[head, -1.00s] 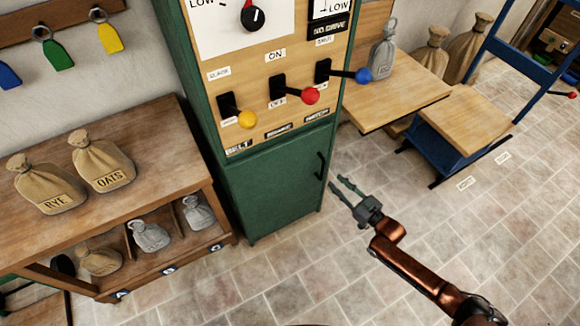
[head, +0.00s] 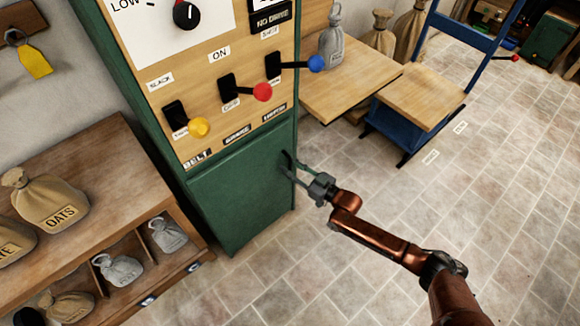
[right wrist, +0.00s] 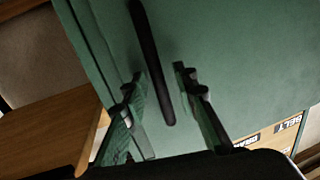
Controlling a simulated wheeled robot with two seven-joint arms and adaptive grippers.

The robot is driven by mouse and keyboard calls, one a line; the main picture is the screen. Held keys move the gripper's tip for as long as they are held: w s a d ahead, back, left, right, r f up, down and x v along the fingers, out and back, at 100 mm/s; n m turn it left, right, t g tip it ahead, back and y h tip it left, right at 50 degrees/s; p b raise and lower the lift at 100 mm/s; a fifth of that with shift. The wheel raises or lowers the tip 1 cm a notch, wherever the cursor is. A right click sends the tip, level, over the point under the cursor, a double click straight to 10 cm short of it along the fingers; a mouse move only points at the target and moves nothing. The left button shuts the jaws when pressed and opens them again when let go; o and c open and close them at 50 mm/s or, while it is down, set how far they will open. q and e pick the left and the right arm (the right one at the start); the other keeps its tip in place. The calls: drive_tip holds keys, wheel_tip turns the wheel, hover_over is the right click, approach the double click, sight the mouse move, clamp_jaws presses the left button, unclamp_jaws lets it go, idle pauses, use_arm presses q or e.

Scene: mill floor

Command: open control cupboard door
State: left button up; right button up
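The green control cupboard door (head: 240,190) is shut, below a wooden panel with levers. Its black handle (head: 287,162) is on the right side of the door. In the right wrist view the black bar handle (right wrist: 151,60) runs between the two fingers. My right gripper (head: 298,168) is at the handle in the head view. In the right wrist view my right gripper (right wrist: 160,85) is open, with one finger on each side of the handle's end and visible gaps. My left gripper is not in view.
The panel above has yellow (head: 199,127), red (head: 262,92) and blue (head: 316,64) lever knobs. A wooden shelf unit (head: 95,165) with sacks stands at the left. A blue-framed trolley (head: 420,105) stands at the right. The tiled floor before the cupboard is clear.

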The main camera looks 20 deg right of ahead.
clamp_jaws()
idle(0.6)
